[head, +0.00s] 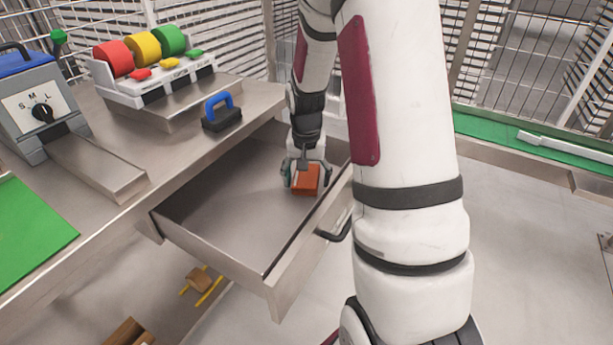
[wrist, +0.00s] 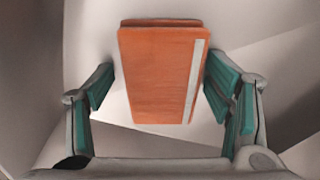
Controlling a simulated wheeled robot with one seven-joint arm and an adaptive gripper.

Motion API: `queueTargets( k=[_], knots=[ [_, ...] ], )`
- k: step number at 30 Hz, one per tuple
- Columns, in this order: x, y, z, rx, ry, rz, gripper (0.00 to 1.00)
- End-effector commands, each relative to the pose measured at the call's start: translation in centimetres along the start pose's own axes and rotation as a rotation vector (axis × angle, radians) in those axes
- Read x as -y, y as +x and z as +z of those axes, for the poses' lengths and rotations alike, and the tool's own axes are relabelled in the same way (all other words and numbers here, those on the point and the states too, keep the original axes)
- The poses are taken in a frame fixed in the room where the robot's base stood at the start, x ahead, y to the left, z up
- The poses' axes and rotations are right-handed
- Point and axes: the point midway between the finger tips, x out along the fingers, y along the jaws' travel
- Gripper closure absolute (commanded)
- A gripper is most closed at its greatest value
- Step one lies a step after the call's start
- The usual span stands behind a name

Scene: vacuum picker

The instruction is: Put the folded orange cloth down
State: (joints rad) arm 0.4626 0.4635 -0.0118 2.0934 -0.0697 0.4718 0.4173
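The folded orange cloth (head: 306,180) is a small flat-sided bundle inside the open metal drawer (head: 225,214), near its right wall. In the wrist view the cloth (wrist: 160,75) has a pale strip along its right side. My gripper (head: 306,174) points down into the drawer, with one finger on either side of the cloth. In the wrist view the green finger pads of my gripper (wrist: 160,85) stand apart. A narrow gap shows between the left pad and the cloth; the right pad is very close to it or touching. Whether the cloth rests on the drawer floor is hard to tell.
The counter holds a blue-handled block (head: 221,112), a rack with red, yellow and green spools (head: 140,50) and a grey dial box (head: 42,108). The drawer's left and front floor is bare. My arm hides part of the drawer's right side.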

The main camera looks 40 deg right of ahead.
Motion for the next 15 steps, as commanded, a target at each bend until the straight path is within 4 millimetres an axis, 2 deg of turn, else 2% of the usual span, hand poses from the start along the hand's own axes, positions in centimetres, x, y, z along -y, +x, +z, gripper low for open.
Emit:
queueTargets(
  k=[10, 15],
  knots=[
    [0.0, -0.3, -0.1, -0.001, 0.000, -0.001, 0.24],
    [0.1, -2.3, -0.2, -0.005, -0.001, -0.002, 0.24]
  ],
)
